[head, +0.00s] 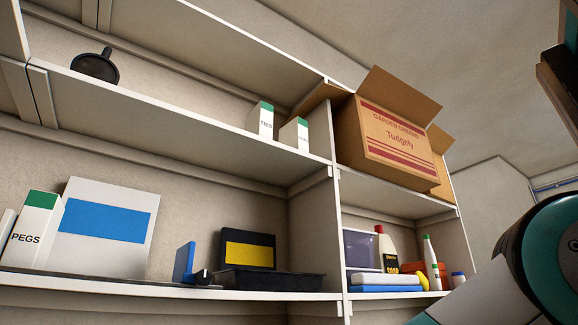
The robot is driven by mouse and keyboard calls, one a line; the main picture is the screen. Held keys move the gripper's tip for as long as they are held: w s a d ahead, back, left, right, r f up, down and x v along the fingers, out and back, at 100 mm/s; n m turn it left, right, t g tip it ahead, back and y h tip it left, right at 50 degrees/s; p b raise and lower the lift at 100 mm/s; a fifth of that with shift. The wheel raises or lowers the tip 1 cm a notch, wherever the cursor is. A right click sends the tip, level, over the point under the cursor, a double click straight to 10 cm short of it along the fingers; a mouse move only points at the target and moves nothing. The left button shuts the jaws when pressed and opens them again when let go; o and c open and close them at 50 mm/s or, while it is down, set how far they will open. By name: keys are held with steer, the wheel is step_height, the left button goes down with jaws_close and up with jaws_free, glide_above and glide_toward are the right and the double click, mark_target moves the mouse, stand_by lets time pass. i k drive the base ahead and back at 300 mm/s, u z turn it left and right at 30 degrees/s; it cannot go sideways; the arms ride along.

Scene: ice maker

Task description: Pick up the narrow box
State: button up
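Several boxes on the shelves could be the narrow box, and I cannot tell which is meant. A tall white box with a green top and the word PEGS (35,232) stands at the left of the lower shelf. Two smaller white boxes with green tops stand on the upper shelf: one marked TIES (261,120) and one to its right (294,133). All three stand upright.
A white panel with a blue label (107,229) leans behind the PEGS box. A black tray (268,282) is on the same shelf. An open cardboard box (395,140) stands at upper right. A dark funnel (95,68) lies on the upper shelf, with free room right of it.

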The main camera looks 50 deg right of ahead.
mark_target(294, 135)
steer(key=z, duration=0.15)
steer(key=k, duration=0.35)
steer(key=z, duration=0.85)
steer(key=i, duration=0.5)
